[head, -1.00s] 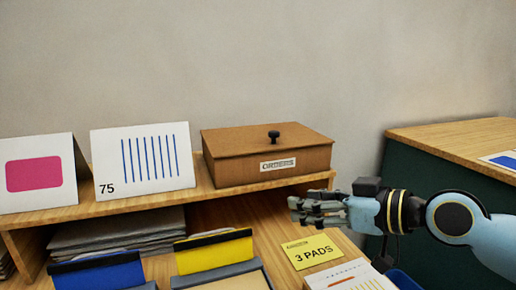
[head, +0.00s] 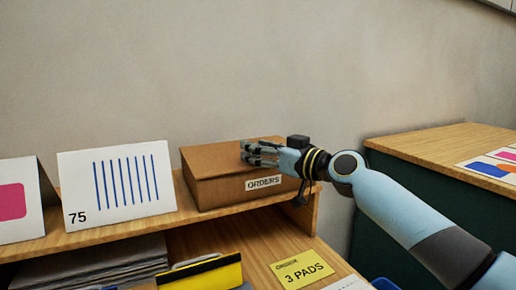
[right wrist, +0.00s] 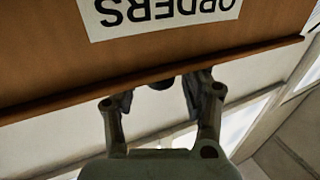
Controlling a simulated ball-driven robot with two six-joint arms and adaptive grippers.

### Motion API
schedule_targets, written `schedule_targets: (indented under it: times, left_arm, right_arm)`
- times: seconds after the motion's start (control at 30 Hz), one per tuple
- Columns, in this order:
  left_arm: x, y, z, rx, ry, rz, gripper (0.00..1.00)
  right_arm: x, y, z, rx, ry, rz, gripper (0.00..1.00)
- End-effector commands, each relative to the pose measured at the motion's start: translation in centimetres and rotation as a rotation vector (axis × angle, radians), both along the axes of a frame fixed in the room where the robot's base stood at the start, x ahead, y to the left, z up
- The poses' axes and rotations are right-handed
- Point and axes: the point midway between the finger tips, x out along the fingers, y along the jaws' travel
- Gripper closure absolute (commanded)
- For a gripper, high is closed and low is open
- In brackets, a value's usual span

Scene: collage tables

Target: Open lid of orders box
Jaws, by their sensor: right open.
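The orders box (head: 215,186) is a brown box on the raised wooden shelf, with its lid (head: 212,158) down. Its white ORDERS label (head: 263,182) shows on the front and fills the top of the right wrist view (right wrist: 160,14) upside down. My right gripper (head: 246,152) is open in front of the lid's top in the head view, hiding the dark knob there. In the right wrist view, a dark round piece, probably the knob (right wrist: 161,83), shows between the open fingers (right wrist: 160,98), partly behind the lid edge. I cannot tell if they touch it. My left gripper is not in view.
A white card marked 75 (head: 118,190) and a card with a pink patch (head: 12,203) stand left of the box. A yellow 3 PADS note (head: 303,270) lies below. A dark green cabinet (head: 400,200) stands at right.

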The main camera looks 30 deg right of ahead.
Motion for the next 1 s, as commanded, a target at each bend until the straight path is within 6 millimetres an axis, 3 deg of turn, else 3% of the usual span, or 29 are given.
schedule_targets:
  times: [0.27, 0.63, 1.0]
  left_arm:
    - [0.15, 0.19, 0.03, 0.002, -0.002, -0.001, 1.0]
    - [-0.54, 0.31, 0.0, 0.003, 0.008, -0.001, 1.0]
    - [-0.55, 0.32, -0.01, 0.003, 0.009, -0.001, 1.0]
  right_arm:
    - [0.23, 0.09, -0.05, -0.001, 0.001, 0.0, 0.53]
    - [0.2, 0.08, -0.05, 0.0, 0.001, 0.0, 0.99]
    - [0.18, 0.08, -0.1, -0.001, 0.002, 0.001, 1.0]
